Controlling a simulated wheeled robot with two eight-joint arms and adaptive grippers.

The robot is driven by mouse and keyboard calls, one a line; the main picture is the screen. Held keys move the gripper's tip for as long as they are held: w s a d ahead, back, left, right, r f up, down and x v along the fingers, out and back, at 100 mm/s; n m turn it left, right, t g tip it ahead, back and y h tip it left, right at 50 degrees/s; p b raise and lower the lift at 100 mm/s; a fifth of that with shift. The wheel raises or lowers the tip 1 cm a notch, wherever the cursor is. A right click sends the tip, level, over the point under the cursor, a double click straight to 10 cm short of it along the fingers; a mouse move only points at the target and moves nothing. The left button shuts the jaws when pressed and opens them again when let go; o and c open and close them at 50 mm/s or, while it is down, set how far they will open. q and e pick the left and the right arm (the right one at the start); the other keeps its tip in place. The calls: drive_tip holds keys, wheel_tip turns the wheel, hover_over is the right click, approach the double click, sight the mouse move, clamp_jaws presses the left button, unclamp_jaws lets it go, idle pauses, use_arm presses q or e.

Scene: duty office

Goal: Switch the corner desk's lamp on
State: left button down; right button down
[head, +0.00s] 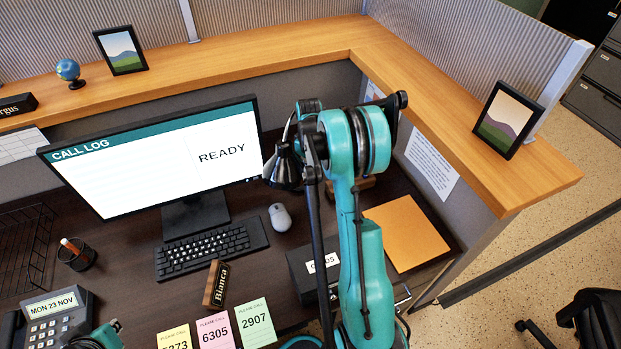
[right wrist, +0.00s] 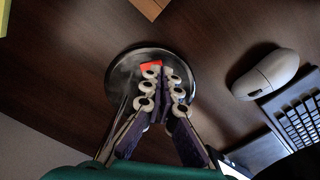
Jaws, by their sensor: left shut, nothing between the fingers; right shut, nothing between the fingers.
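The desk lamp's black shade (head: 283,166) hangs beside the monitor's right edge, partly hidden by my teal right arm; I see no glow from it. In the right wrist view the lamp's round, dark, glossy base (right wrist: 126,72) stands on the desk with a red-orange switch (right wrist: 150,67) on it. My right gripper (right wrist: 163,72) is shut and empty, its fingertips over the base right beside the switch; I cannot tell whether they touch it. In the head view my arm hides that gripper and the base. My left gripper (head: 84,342) is shut, low at the left, partly cut off.
The monitor (head: 160,155), keyboard (head: 211,248) and mouse (head: 280,217) are left of my right arm. A phone (head: 52,312), pen cup (head: 76,254), Bianca nameplate (head: 215,284) and colored note cards (head: 255,323) lie in front. An orange folder (head: 406,233) is right of the arm.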

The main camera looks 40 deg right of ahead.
sight(310, 180)
drive_tip(key=shift+f+b, duration=0.85)
drive_tip(key=shift+f, duration=0.3)
idle(0.6)
drive_tip(key=shift+r+p, duration=2.25)
drive_tip(key=shift+r, duration=1.3)
drive_tip(key=shift+s+f, duration=0.1)
